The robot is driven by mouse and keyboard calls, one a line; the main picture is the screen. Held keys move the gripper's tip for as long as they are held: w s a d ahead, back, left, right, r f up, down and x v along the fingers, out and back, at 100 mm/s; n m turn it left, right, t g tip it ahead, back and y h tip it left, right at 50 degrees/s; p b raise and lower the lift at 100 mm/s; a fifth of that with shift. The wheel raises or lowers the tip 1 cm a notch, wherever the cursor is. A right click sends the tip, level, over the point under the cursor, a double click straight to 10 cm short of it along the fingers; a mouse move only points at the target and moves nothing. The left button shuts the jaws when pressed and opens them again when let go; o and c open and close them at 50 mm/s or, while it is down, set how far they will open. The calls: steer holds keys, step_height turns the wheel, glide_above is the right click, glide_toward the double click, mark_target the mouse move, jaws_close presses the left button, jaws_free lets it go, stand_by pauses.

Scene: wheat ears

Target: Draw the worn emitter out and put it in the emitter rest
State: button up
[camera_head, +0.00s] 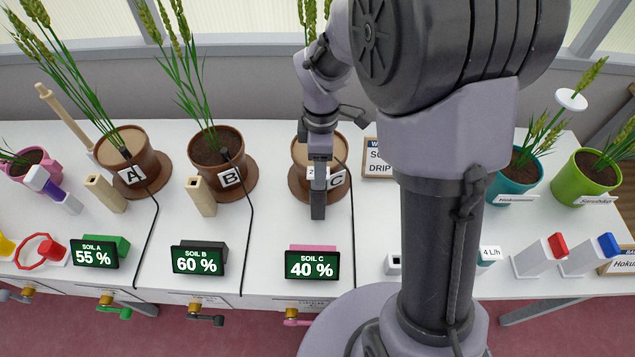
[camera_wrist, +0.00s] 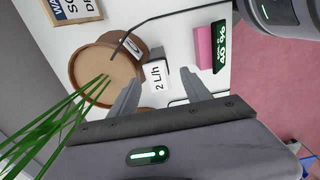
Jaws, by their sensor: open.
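The worn emitter (camera_wrist: 157,78) carries a white "2 L/h" label and sits at the edge of pot C (camera_wrist: 106,66), by the black drip line. In the head view only a bit of its label shows behind my gripper (camera_head: 318,200), at pot C (camera_head: 305,155). In the wrist view my gripper (camera_wrist: 163,84) is open, its two fingers on either side of the label. Contact cannot be made out. A small white block with a dark opening (camera_head: 393,263), partly beside my arm, may be the emitter rest. Another emitter, labelled "4 L/h" (camera_head: 488,254), stands right of my arm.
The Soil C display (camera_head: 311,264) reads 40 % in front of pot C. Pot B (camera_head: 216,150) and pot A (camera_head: 128,155) stand to the left with their drip lines. My arm hides part of the table.

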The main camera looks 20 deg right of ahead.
steer(key=f+b, duration=0.1)
steer(key=f, duration=0.2)
steer(key=f+b, duration=0.1)
steer(key=f, duration=0.1)
steer(key=shift+w+a+f+b, duration=0.15)
steer(key=shift+w+f+b, duration=0.2)
steer(key=shift+w, duration=0.05)
steer(key=shift+r, duration=0.15)
steer(key=shift+c, duration=0.7)
jaws_close()
